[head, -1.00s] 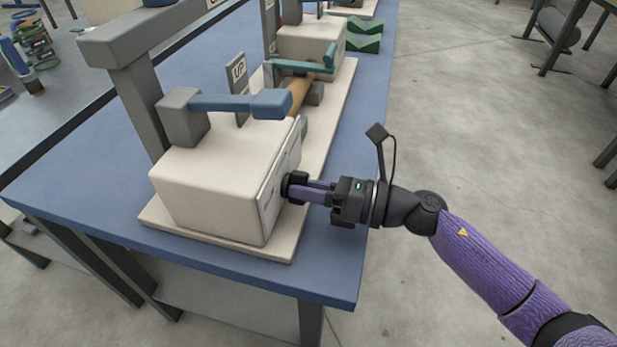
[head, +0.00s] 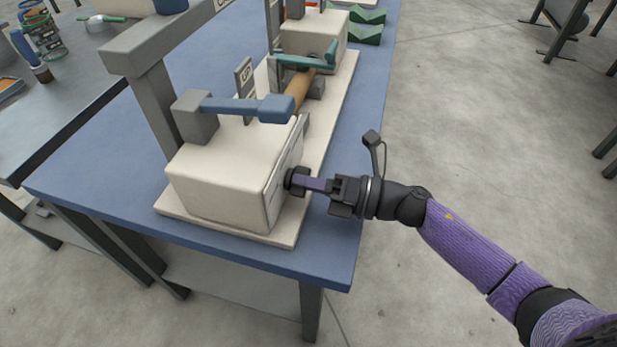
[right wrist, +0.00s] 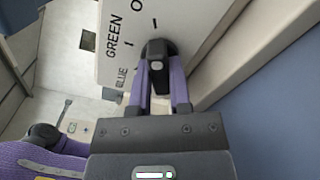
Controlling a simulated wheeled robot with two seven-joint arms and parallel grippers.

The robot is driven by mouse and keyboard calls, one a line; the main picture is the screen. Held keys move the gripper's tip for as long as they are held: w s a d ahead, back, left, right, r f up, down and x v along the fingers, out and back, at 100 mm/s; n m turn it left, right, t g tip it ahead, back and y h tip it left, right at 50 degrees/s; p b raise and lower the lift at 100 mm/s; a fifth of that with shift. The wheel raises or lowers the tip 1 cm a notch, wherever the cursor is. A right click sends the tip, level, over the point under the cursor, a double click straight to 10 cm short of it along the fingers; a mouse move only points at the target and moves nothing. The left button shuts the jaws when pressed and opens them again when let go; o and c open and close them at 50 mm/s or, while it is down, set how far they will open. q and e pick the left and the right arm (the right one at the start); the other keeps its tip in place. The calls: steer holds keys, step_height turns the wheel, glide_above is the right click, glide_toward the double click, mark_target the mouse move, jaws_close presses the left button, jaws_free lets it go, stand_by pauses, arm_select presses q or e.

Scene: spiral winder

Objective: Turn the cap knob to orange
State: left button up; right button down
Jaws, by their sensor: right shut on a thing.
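The cap knob (head: 294,180) is a dark knob on the right-hand end face of the cream winder housing (head: 225,185). In the right wrist view the knob (right wrist: 157,62) sits on a pale dial plate (right wrist: 120,50) with the words GREEN and BLUE and a further word starting with O, cut off at the top edge. My right gripper (right wrist: 160,75) is shut on the knob, its purple fingers on either side. The gripper (head: 305,183) also shows in the head view, reaching in from the right. The knob's exact pointing direction is hard to tell. My left gripper is not in view.
The winder stands on a cream base plate (head: 180,212) near the front corner of a blue table (head: 345,190). A blue lever (head: 250,107) crosses above the housing. A second housing (head: 312,40) and green blocks (head: 368,15) stand farther back. The grey floor on the right is open.

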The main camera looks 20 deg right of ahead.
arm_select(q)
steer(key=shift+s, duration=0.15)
arm_select(e)
steer(key=c, duration=0.6)
jaws_free()
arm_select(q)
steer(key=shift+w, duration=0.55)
arm_select(e)
steer(key=shift+o, duration=0.2)
steer(key=p+v, duration=0.1)
steer(key=v, duration=0.9)
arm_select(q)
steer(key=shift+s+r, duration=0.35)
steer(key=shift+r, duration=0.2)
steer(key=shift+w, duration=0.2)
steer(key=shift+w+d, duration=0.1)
